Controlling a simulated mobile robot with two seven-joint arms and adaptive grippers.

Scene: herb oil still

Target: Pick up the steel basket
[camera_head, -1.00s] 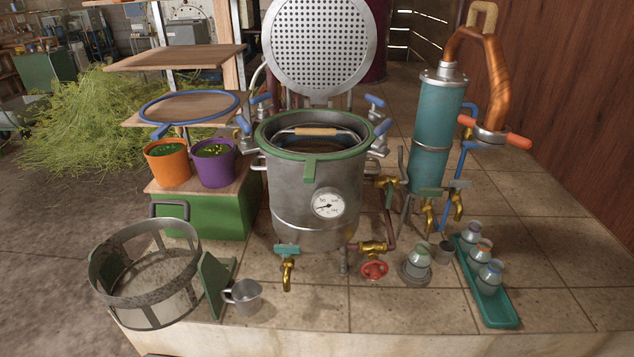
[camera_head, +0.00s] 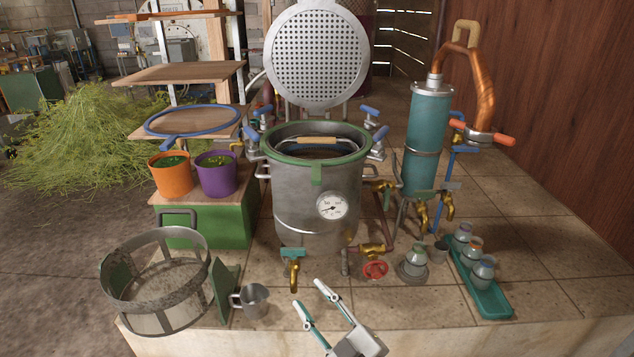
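A wooden-gripped bail handle (camera_head: 309,140) lies across the top of a vessel inside the open steel pot (camera_head: 305,215); what that vessel holds is mostly hidden. My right gripper (camera_head: 309,295) is at the bottom centre, in front of the pot. Its two fingers are apart with nothing between them, and it is well to the right of the steel basket. My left gripper is not in view.
A small metal mug (camera_head: 252,300) and a green bracket (camera_head: 226,290) stand just right of the basket. Orange (camera_head: 170,176) and purple (camera_head: 215,176) pots sit on a green box (camera_head: 224,225). A teal tray (camera_head: 491,302) holds jars at right.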

